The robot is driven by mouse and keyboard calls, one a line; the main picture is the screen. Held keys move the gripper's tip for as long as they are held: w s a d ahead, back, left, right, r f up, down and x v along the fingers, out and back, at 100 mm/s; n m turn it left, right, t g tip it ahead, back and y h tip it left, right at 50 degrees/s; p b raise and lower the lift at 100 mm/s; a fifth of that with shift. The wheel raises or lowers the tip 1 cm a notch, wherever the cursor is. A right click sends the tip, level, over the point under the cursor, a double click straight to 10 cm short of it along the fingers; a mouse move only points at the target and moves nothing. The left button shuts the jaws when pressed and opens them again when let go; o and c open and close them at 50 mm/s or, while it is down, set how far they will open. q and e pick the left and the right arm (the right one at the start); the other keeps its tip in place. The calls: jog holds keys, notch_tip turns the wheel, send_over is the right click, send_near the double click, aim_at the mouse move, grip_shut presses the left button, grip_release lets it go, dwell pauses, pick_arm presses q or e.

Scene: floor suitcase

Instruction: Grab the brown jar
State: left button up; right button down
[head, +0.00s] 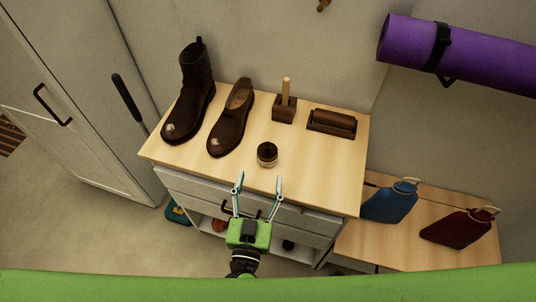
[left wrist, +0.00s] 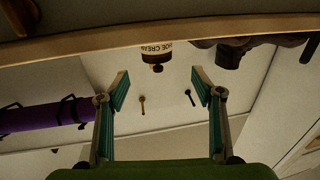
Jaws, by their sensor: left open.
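The brown jar (head: 267,154) is small and dark and stands near the front edge of the wooden cabinet top, right of the shoes. In the left wrist view, where the scene is upside down, the jar (left wrist: 156,53) shows a cream label reading part of "shoe cream". My left gripper (head: 259,180) is open and empty, just in front of the cabinet's front edge, with its fingers pointing toward the jar. The jar lies beyond the fingertips (left wrist: 160,85), roughly centred between them, and is not touched. My right gripper is not in view.
A brown boot (head: 190,95) and a brown shoe (head: 232,118) stand left of the jar. A wooden block with a handle (head: 285,107) and a dark brush (head: 332,122) are behind it. A lower bench (head: 400,240) holds blue and red bottles at right.

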aim_at(266, 159)
pick_arm(q)
jog(key=w, duration=0.5)
jog(key=shift+d, duration=0.25)
jog(key=shift+w+d+f+p, duration=0.15)
jog(key=shift+w+d, duration=0.15)
jog(key=shift+w, duration=0.6)
jog(key=shift+w+d+p, duration=0.2)
jog(key=shift+w+d, duration=0.1)
jog(key=shift+w, duration=0.65)
jog(key=shift+w+d+f+p, duration=0.15)
jog(key=shift+w+d, duration=0.15)
jog(key=shift+w, duration=0.6)
jog(key=shift+r, duration=0.15)
jog(key=c, duration=1.4)
jog(key=shift+r, duration=0.1)
jog(key=shift+c, duration=1.1)
